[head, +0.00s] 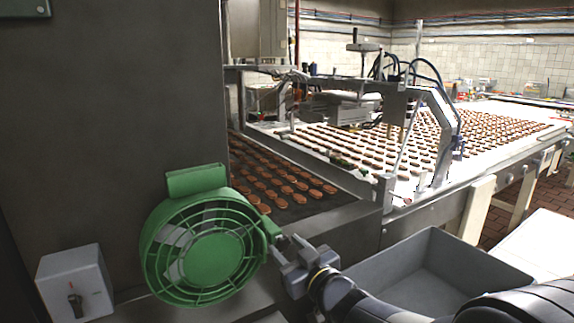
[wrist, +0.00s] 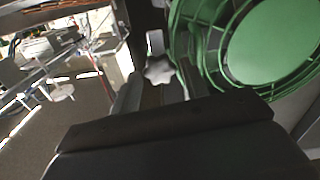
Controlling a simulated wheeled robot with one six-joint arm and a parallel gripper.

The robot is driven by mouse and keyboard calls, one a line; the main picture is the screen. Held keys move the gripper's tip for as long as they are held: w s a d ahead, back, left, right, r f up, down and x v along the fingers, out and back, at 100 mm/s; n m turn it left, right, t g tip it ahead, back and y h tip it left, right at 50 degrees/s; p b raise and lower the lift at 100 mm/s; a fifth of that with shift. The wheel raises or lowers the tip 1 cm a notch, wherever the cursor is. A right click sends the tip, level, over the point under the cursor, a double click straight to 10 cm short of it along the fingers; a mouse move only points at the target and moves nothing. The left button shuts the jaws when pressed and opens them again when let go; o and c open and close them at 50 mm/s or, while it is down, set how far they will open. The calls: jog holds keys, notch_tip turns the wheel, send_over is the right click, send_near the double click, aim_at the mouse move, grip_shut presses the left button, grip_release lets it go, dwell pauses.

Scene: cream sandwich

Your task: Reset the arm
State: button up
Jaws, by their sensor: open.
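My gripper (head: 291,262) is in the lower middle of the head view, with my dark arm reaching in from the bottom right. It is beside the right edge of a round green fan (head: 213,250) with a guard grille. In the wrist view the open fingers (wrist: 158,92) point towards a light star-shaped knob (wrist: 158,70), with the green fan (wrist: 262,45) at the upper right. The knob lies ahead of and between the fingers. I see nothing held. I cannot tell whether a finger touches the knob.
A grey bin (head: 430,268) stands right of my gripper. A conveyor (head: 330,213) with rows of brown biscuits runs behind, under a metal frame with hoses. A dark machine wall (head: 110,120) fills the left, with a grey switch box (head: 75,284) at lower left.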

jog(key=m+p, duration=0.2)
jog(key=p, duration=0.1)
jog(key=shift+r+m, duration=0.15)
jog(key=shift+m, duration=0.25)
jog(key=shift+m+p, duration=0.8)
jog(key=shift+p, duration=0.1)
jog(key=shift+f, duration=0.2)
